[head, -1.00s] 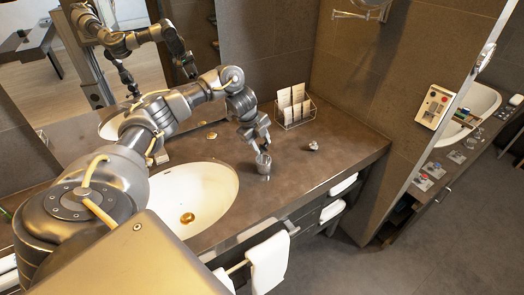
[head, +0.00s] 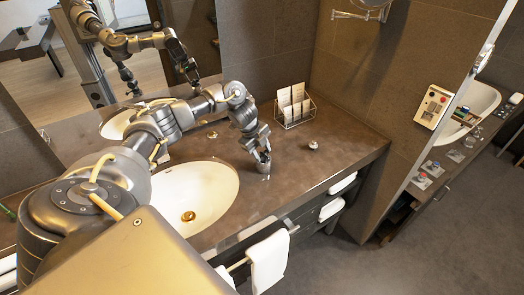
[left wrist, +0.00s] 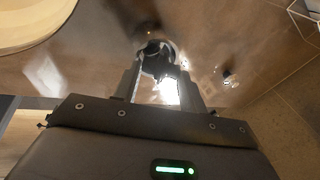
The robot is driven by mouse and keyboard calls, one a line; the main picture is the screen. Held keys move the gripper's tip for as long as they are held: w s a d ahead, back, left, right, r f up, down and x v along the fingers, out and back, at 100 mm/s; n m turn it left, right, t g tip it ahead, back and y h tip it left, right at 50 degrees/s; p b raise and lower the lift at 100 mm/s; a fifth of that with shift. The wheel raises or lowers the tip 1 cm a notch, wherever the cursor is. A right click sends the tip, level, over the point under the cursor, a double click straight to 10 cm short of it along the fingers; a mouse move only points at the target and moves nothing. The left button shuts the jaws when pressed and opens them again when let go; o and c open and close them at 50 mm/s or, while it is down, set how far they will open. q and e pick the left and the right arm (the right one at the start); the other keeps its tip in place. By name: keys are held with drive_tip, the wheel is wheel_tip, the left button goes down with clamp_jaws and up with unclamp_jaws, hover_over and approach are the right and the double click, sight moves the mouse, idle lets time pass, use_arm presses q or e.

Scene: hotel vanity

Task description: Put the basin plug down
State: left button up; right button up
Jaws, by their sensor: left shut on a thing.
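My left gripper (head: 264,160) reaches down over the counter (head: 235,206), to the right of the basin (head: 222,190). It is shut on a small round metallic thing (head: 264,171), which I take to be the basin plug. In the left wrist view the plug (left wrist: 155,50) shows as a dark knob within a paler round rim between the fingertips (left wrist: 155,72). It is at or just above the counter; I cannot tell whether it touches. The brass drain (head: 188,216) in the basin is uncovered. My right gripper is not clearly in view.
A small metallic item (head: 313,145) stands on the counter to the right of the gripper. A wire rack with cards (head: 295,106) stands at the back. Towels (head: 268,262) hang below the front edge. The counter around the gripper is clear. A mirror reflects my arms.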

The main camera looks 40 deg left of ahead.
use_arm(q)
drive_tip(key=shift+f, duration=0.2)
drive_tip(key=o, duration=1.1)
drive_tip(key=shift+r, duration=0.15)
drive_tip(key=shift+r, duration=0.4)
drive_tip(key=shift+a+r, duration=0.1)
drive_tip(key=shift+r, duration=0.25)
drive_tip(key=b+v, duration=0.1)
drive_tip(key=v, duration=0.2)
drive_tip(key=shift+s+r, duration=0.1)
drive_tip(key=shift+r, duration=0.2)
drive_tip(key=p+v, duration=0.1)
drive_tip(key=v, duration=0.7)
drive_tip(key=shift+s, duration=0.1)
